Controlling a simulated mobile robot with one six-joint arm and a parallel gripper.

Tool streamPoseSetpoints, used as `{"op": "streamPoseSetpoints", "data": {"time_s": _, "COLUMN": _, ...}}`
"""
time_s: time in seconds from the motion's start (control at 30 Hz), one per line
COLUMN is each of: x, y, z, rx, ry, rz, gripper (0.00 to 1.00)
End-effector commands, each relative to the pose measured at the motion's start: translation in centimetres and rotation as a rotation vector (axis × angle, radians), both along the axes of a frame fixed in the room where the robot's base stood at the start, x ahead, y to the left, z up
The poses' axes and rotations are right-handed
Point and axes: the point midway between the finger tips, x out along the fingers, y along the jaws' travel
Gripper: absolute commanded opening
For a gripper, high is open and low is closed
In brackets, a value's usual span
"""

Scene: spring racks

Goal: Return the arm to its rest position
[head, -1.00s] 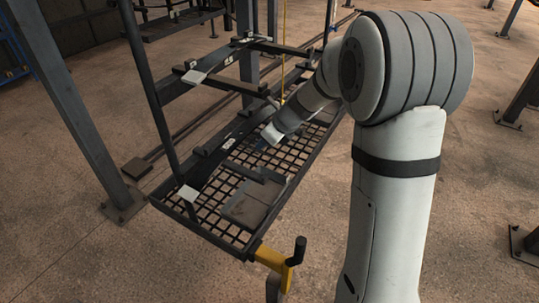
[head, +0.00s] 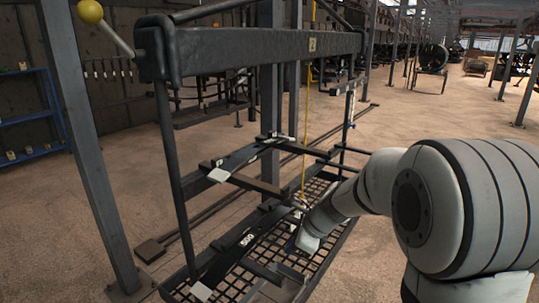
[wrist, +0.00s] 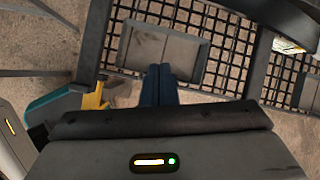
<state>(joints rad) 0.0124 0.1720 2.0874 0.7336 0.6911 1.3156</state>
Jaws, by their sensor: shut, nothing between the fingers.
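My arm reaches from the right side of the head view over the rack, its pale wrist end (head: 312,238) low above the mesh tray. In the wrist view my gripper (wrist: 160,70) shows two dark blue fingers side by side, shut with nothing between them. The fingertips appear just in front of a grey flat-walled block or bin (wrist: 165,48) on the mesh; I cannot tell whether they touch it. In the head view the fingers are mostly hidden by the wrist.
The dark rack has a mesh tray (head: 322,187), crossbars with pale end tabs (head: 219,175) and a thick top beam (head: 265,45). A steel post (head: 95,160) stands at left, and a blue shelf (head: 35,110) behind it. The floor at right is open.

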Motion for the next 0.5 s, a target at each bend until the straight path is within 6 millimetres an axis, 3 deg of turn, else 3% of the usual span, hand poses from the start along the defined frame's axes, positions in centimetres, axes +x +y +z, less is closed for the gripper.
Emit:
{"op": "streamPoseSetpoints", "data": {"time_s": 0.03, "x": -2.1, "y": -0.3, "z": 1.8, "rx": -0.065, "ry": -0.053, "rz": 0.128, "gripper": 0.0}}
{"op": "streamPoseSetpoints", "data": {"time_s": 0.2, "x": -9.6, "y": -2.2, "z": 4.9, "rx": -0.329, "ry": -0.213, "rz": 0.649, "gripper": 0.0}}
{"op": "streamPoseSetpoints", "data": {"time_s": 0.4, "x": -17.6, "y": -5.2, "z": 6.8, "rx": -0.607, "ry": -0.323, "rz": 1.245, "gripper": 0.0}}
{"op": "streamPoseSetpoints", "data": {"time_s": 0.5, "x": -20.4, "y": -6.6, "z": 7.2, "rx": -0.702, "ry": -0.341, "rz": 1.476, "gripper": 0.0}}
